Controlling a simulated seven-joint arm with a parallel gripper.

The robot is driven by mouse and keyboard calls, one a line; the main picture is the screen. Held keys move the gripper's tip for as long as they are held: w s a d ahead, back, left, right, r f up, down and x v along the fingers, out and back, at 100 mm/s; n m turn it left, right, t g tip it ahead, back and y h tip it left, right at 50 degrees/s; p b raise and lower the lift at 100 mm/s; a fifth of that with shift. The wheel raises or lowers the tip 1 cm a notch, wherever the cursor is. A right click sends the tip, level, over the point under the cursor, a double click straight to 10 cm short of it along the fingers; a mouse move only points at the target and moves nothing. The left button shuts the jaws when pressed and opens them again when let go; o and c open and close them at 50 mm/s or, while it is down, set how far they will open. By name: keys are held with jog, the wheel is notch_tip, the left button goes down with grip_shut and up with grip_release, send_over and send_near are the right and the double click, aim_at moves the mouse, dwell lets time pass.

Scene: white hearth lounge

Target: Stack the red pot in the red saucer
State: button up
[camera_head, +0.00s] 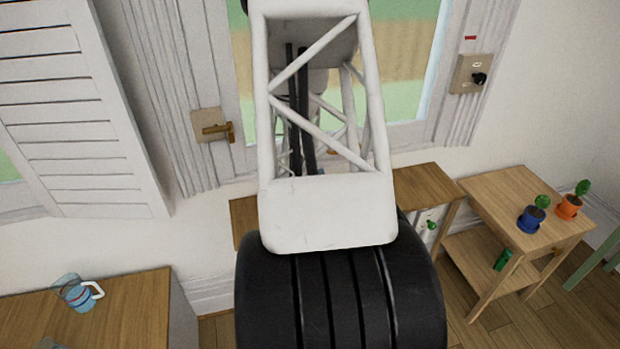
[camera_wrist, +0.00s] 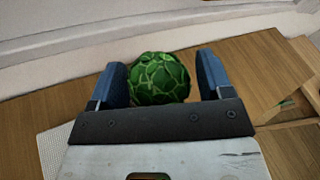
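My gripper (camera_wrist: 160,75) shows in the wrist view with its two blue fingers spread apart on either side of a round green cactus (camera_wrist: 160,78). A narrow gap shows between the cactus and the right finger. Any pot under the cactus is hidden by it and by the gripper's bar, so I cannot tell its colour. In the head view my arm hides the gripper and most of the middle table. I cannot make out a red pot or a red saucer in either view.
An orange pot with a cactus (camera_head: 569,207) and a blue pot with a cactus (camera_head: 530,219) stand on the right wooden table (camera_head: 500,192). A green object (camera_head: 502,260) is on its lower shelf. A glass jug (camera_head: 80,293) stands on the left table (camera_head: 135,315).

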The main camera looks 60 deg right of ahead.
jog(key=shift+o, duration=0.6)
jog(key=shift+a+r, duration=0.1)
jog(key=shift+r, duration=0.05)
jog(key=shift+a, duration=0.15)
jog(key=v, duration=1.1)
jog(key=shift+a, duration=0.2)
jog(key=shift+s+r, duration=0.1)
jog(key=shift+c, duration=1.2)
